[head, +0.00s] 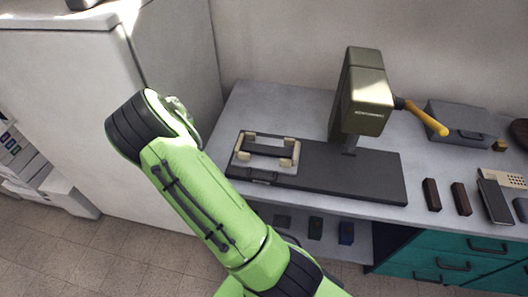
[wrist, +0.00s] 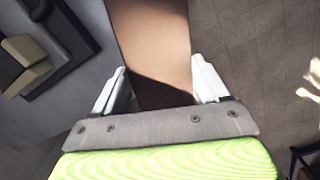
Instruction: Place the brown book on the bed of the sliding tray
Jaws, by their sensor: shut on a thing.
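The brown book (wrist: 155,45) shows in the wrist view as a plain brown slab. My gripper (wrist: 162,85) is shut on it, with one pale finger at each side. In the head view my gripper (head: 180,105) is mostly hidden behind my wrist, and the book cannot be seen. The sliding tray (head: 240,160) is at the left end of the press's dark base, with beige corner blocks around a dark bar. My gripper is left of the tray in the head view. A dark edge with beige blocks (wrist: 28,60), probably the tray, shows left in the wrist view.
The olive press head (head: 362,95) with a yellow-ended lever (head: 428,118) rises behind the dark base (head: 370,178). Two dark blocks (head: 432,194), a calculator (head: 507,178) and a grey box (head: 460,125) lie to the right. A white cabinet (head: 75,90) stands left.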

